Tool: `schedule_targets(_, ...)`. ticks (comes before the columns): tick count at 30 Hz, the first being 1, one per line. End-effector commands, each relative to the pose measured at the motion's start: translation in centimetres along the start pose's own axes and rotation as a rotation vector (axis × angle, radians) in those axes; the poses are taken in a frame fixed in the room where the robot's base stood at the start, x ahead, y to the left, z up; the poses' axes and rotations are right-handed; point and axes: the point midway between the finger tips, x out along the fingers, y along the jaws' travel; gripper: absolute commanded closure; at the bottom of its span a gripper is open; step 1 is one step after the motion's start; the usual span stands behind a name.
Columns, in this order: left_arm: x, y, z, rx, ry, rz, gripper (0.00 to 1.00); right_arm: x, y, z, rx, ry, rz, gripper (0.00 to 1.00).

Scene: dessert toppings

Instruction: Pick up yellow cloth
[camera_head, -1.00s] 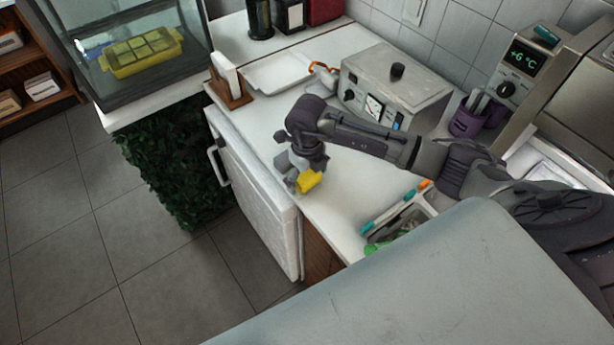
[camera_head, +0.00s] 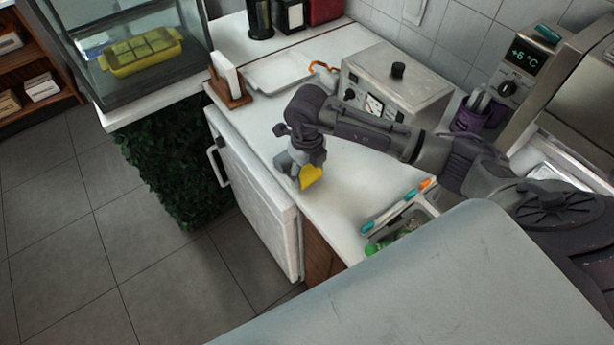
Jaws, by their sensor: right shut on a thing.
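The yellow cloth (camera_head: 311,176) is a small yellow piece at the fingertips of my right gripper (camera_head: 300,177). The gripper is shut on it, over the white counter near its front edge. Part of the cloth is hidden by the fingers, and I cannot tell whether it still touches the counter. My right arm reaches in from the right across the counter. My left gripper is not in view.
A grey appliance with a knob (camera_head: 397,88) stands behind the arm. A white tray (camera_head: 277,74) and a napkin holder (camera_head: 230,82) are at the back left. A bin with utensils (camera_head: 401,217) is to the right. The counter (camera_head: 340,205) is clear between.

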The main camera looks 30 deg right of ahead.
Motion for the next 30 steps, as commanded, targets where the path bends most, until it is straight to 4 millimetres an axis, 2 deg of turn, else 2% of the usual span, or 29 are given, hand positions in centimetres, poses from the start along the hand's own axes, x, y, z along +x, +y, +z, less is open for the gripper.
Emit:
schedule_targets(3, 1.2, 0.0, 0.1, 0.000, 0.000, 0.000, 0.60, -2.0, -0.1, 0.1, -0.002, -0.008, -0.003, 0.68)
schedule_targets(18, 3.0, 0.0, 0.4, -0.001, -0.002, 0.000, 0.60, -7.2, 2.8, -8.2, -0.002, -0.003, -0.002, 0.68)
schedule_targets(24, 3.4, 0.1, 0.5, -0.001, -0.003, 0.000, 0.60, -8.5, 3.5, -10.2, -0.001, -0.002, 0.000, 0.68)
schedule_targets(30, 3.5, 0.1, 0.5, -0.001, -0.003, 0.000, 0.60, -9.1, 3.8, -11.0, 0.001, -0.001, -0.001, 0.68)
